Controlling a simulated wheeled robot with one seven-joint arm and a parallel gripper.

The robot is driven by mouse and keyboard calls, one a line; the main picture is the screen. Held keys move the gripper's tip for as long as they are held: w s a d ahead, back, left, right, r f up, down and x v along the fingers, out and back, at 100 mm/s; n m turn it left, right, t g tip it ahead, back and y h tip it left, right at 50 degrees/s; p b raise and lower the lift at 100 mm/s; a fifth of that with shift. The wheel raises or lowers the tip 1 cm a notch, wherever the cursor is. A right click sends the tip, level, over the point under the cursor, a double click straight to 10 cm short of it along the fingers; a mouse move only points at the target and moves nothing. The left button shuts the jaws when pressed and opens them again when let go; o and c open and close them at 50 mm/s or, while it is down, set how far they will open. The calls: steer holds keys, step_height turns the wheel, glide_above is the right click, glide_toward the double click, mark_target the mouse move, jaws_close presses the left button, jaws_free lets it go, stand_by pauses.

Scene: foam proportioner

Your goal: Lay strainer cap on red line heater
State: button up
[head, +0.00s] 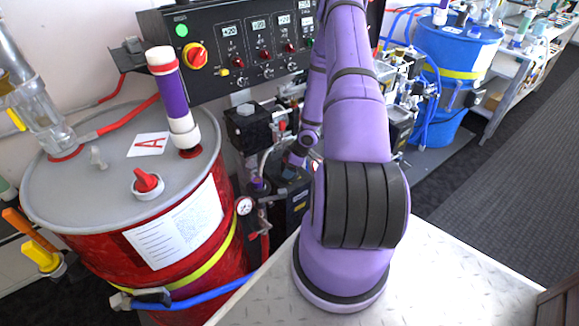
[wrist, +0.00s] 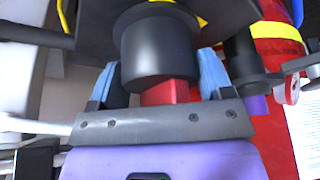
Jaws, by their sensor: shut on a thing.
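In the wrist view my gripper (wrist: 160,80) is closed, with its blue fingers on either side of a dark, round, flanged piece, which I take for the strainer cap (wrist: 160,48). A red block (wrist: 171,93) shows between the fingers at its near side. Beyond the cap is a dark surface with yellow marks; I cannot tell whether the cap touches it. In the head view a black box with a yellow label, which looks like the red line heater (head: 297,198), stands low between the red drum and my arm. My gripper and the cap are not clear there.
The red drum (head: 75,240) stands at left, with a purple-and-white pump (head: 176,100) on its lid. A black control panel (head: 250,45) is on the wall behind. Hoses, a gauge (head: 244,206) and black fittings crowd the heater. A blue drum (head: 450,50) stands back right.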

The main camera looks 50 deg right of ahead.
steer(key=o, duration=1)
steer(key=v, duration=1.2)
steer(key=shift+d+r, duration=0.1)
